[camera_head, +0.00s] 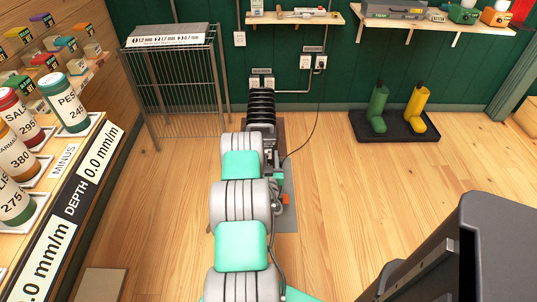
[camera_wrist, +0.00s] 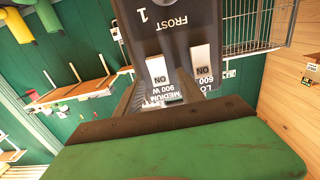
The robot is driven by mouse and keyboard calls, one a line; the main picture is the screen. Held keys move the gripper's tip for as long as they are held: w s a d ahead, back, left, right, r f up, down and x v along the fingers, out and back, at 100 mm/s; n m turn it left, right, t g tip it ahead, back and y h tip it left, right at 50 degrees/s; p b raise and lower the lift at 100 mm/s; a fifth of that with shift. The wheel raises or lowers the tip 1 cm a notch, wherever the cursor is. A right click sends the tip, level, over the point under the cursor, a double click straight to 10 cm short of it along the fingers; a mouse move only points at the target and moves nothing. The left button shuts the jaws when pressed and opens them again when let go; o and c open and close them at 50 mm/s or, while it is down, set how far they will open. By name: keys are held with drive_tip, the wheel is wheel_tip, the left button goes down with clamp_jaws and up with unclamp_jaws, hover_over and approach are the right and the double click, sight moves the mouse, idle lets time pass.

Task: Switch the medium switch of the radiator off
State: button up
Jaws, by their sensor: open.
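The radiator (camera_head: 261,105) is a black ribbed body near the green wall, partly hidden behind my arm. In the wrist view its dark control panel (camera_wrist: 175,22) appears upside down with two white switches. The medium switch (camera_wrist: 158,70), beside the label "MEDIUM 900 W", shows the word ON. The low switch (camera_wrist: 200,62), beside "LOW 600 W", also shows ON. My gripper (camera_wrist: 170,118) is open; its green part with a dark edge fills the bottom of the wrist view, close to the switches. I cannot tell whether it touches the panel.
A wire cage (camera_head: 185,90) stands left of the radiator. A black cord runs to a wall outlet (camera_head: 319,62). Boots on a black tray (camera_head: 393,128) stand at right. A display counter (camera_head: 75,185) with jars lines the left. Wooden floor (camera_head: 345,195) is clear right of my arm.

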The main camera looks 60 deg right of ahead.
clamp_jaws()
idle(0.5)
